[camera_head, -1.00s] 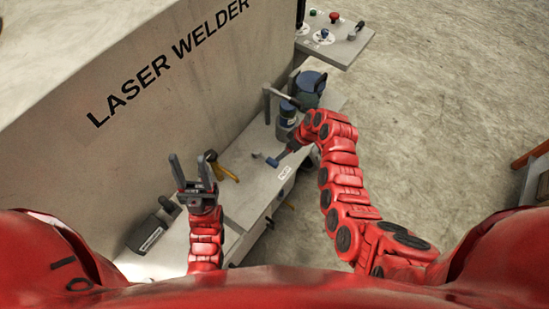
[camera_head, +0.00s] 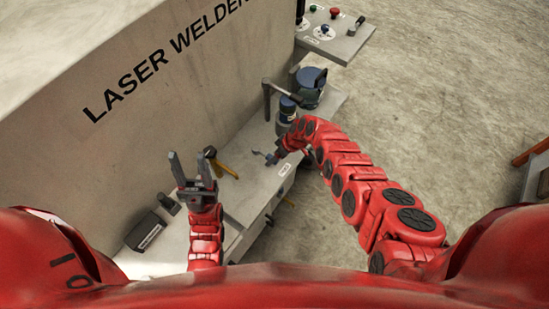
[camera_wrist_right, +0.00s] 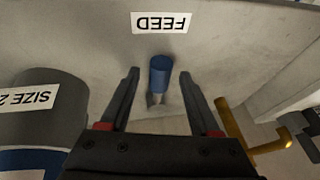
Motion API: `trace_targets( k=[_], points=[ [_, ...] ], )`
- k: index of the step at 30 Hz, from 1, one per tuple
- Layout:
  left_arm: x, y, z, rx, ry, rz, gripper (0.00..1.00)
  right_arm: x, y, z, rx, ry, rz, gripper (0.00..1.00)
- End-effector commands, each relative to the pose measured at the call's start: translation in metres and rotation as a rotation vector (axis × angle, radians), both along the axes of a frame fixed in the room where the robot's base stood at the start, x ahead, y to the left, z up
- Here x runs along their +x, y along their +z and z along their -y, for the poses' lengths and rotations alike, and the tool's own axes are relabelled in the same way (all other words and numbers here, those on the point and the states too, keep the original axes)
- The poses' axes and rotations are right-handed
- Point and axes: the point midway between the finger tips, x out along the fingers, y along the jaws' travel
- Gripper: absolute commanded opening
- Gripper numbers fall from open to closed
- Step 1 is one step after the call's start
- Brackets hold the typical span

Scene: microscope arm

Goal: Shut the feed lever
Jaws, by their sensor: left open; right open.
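The feed lever shows in the right wrist view as a short blue knob (camera_wrist_right: 159,74) on a metal stem, below the white FEED label (camera_wrist_right: 162,22). My right gripper (camera_wrist_right: 158,76) is open, with one finger on each side of the knob in that view. I cannot tell whether the fingers touch it. In the head view the lever is small and partly hidden near my right gripper (camera_head: 275,156). My left gripper (camera_head: 192,170) is open and empty, pointing up over the left part of the bench.
A SIZE 2 canister (camera_wrist_right: 38,115) stands left of my right fingers. A yellow handle (camera_wrist_right: 240,130) is to their right. In the head view a dark box (camera_head: 146,231) lies on the bench, beside the large LASER WELDER housing (camera_head: 150,110). Open floor (camera_head: 440,110) lies right.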

Motion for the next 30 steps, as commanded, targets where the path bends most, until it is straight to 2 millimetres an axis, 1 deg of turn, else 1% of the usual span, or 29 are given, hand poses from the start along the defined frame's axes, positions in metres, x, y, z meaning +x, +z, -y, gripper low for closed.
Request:
trace_targets(
  k=[2, 11, 15, 17, 18, 20, 21, 22, 30],
  points=[
    [0.0000, -0.0024, 0.0000, 0.000, 0.000, 0.000, 0.50, 0.0005, -0.0021, -0.0010, -0.001, 0.001, 0.000, 0.63],
    [0.0001, -0.0020, 0.0000, 0.000, 0.000, 0.000, 0.50, 0.0012, -0.0017, -0.0015, 0.000, -0.001, 0.002, 0.63],
    [0.0001, -0.0020, 0.0000, 0.000, 0.000, 0.000, 0.50, 0.0011, -0.0017, -0.0014, 0.000, -0.001, 0.002, 0.38],
    [0.0001, -0.0020, 0.0000, 0.000, 0.000, 0.000, 0.50, 0.0010, -0.0018, -0.0015, 0.000, -0.001, 0.001, 0.27],
    [0.0001, -0.0020, 0.0000, 0.000, 0.000, 0.000, 0.50, 0.0011, -0.0017, -0.0014, 0.000, -0.001, 0.002, 0.20],
    [0.0000, -0.0020, 0.0000, 0.000, 0.000, 0.000, 0.50, 0.0011, -0.0017, -0.0014, 0.000, -0.001, 0.002, 0.09],
    [0.0000, -0.0021, 0.0000, 0.000, 0.000, 0.000, 0.50, 0.0011, -0.0018, -0.0014, 0.000, -0.001, 0.002, 0.02],
    [0.0001, -0.0020, 0.0000, 0.000, 0.000, 0.000, 0.50, 0.0011, -0.0018, -0.0014, 0.000, -0.001, 0.002, 0.00],
    [0.0000, -0.0021, 0.0000, 0.000, 0.000, 0.000, 0.50, 0.0012, -0.0017, -0.0013, 0.000, -0.001, 0.002, 0.00]
  ],
)
